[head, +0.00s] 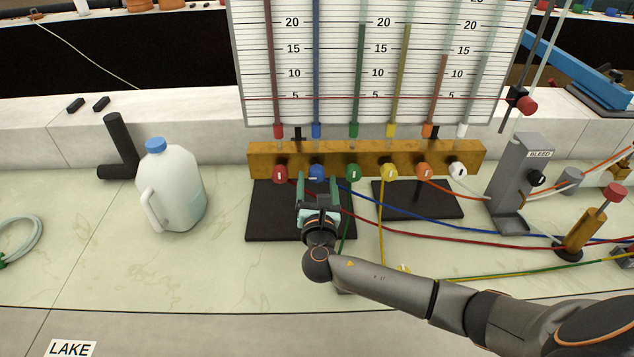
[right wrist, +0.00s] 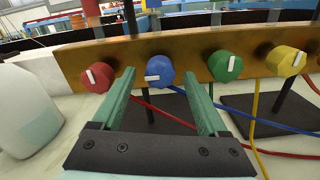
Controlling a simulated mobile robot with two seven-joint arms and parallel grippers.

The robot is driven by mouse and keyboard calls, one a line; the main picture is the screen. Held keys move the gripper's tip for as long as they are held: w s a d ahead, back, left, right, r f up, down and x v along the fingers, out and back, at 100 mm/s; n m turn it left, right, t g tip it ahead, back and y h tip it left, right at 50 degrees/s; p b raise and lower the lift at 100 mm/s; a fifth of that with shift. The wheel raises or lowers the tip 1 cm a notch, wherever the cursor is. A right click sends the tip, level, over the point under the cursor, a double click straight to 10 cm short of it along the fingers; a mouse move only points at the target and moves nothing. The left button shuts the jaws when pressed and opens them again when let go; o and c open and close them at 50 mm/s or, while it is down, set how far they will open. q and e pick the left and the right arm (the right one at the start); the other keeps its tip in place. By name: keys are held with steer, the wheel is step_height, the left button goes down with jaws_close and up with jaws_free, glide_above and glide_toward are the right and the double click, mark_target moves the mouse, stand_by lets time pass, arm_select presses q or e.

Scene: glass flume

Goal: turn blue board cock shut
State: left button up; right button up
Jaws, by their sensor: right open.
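The blue board cock (head: 316,173) is a round blue knob on the front of the brass-coloured manifold bar (head: 268,150), below the blue tube. In the right wrist view the blue cock (right wrist: 160,68) has a white mark lying roughly level across it. My right gripper (head: 317,184) is open in front of the blue cock. In the right wrist view its two green fingers (right wrist: 160,80) point towards the bar, one on each side of the blue knob. No grip on the knob shows. My left gripper is not in view.
The red cock (right wrist: 97,78) and green cock (right wrist: 225,65) flank the blue one closely. Yellow (head: 390,173), orange and white cocks follow to the right. Coloured hoses run across the bench. A milky jug (head: 178,190) stands left, and a grey bleed stand (head: 520,180) stands right.

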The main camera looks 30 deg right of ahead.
steer(key=shift+c, duration=0.3)
jaws_close()
stand_by(0.4)
